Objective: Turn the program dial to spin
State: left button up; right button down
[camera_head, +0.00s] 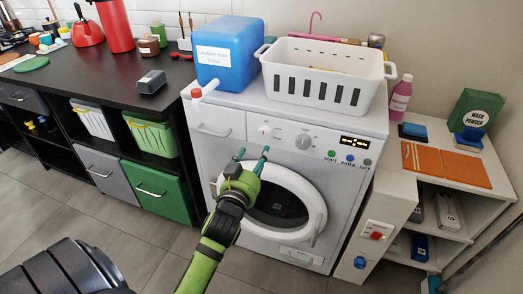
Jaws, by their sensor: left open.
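The white washing machine (228,150) stands in the middle with its round door (318,205) shut. The grey program dial (303,142) sits on its upper front panel, with small marks around it that I cannot read. A smaller white knob (263,129) is to its left. My left gripper (252,154) is in front of the machine, its two teal fingers apart and pointing up, empty. In the picture it lies left of and below the program dial, overlapping the door's upper left edge. My right gripper is not in view.
A lit display (355,140) and coloured buttons (331,153) are right of the dial. A blue detergent container (227,55) and a white basket (325,75) stand on top. A low white cabinet (384,212) is close on the right. Floor (125,225) is free at front left.

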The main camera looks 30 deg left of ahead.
aim_at(263, 137)
pick_arm(q)
jog(key=x, duration=0.3)
jog(key=r+x, duration=0.1)
jog(key=x, duration=0.3)
jog(key=shift+r, duration=0.25)
jog(key=shift+s, duration=0.1)
jog(key=shift+c, duration=0.4)
jog(key=c, duration=1.1)
